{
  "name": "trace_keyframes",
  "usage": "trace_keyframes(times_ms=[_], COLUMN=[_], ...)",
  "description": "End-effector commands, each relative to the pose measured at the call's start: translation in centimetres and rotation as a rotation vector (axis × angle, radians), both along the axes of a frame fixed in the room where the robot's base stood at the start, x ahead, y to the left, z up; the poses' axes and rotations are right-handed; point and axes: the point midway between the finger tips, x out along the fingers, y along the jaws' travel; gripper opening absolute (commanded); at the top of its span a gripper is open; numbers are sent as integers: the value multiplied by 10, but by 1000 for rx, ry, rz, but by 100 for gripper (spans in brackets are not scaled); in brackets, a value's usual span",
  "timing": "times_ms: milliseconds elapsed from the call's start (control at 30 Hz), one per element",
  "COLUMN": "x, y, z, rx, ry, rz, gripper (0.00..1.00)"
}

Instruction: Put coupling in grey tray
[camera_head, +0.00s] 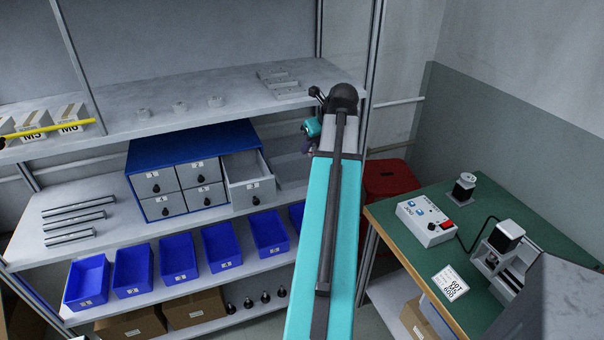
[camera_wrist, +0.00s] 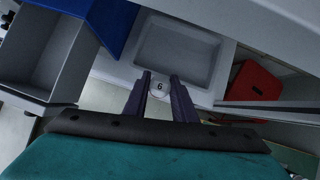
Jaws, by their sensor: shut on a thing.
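My gripper (camera_wrist: 158,82) is shut on a small pale round coupling (camera_wrist: 160,87) marked "6". The coupling sits between the dark fingertips. The grey tray (camera_wrist: 176,48) is a shallow rectangular tray, empty where it shows, just beyond the fingertips in the wrist view. The coupling overlaps its near edge in the picture; its height above the tray is not clear. In the head view my gripper (camera_head: 307,142) is near the right end of the shelves, partly hidden by my arm, and the held coupling cannot be made out.
A blue drawer cabinet (camera_head: 190,146) stands left of my arm, with one grey drawer (camera_head: 250,183) pulled out. Several blue bins (camera_head: 178,257) line the shelf's front. Small round parts (camera_head: 180,106) sit on the upper shelf. A red stool (camera_head: 388,177) and green bench (camera_head: 400,250) are right.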

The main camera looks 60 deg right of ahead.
Motion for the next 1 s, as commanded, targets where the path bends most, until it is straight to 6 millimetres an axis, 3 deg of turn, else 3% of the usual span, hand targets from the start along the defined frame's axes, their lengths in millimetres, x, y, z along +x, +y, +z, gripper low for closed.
trace_keyframes(times_ms=[300, 500, 667, 1000], x=[-44, -63, -70, -70], y=[6, 10, 11, 10], z=[-85, -121, -131, -132], rx=[3, 1, -1, -1], ry=[1, -1, -2, -2], rz=[-4, -6, -7, -6], gripper=[1, 1, 1, 1])
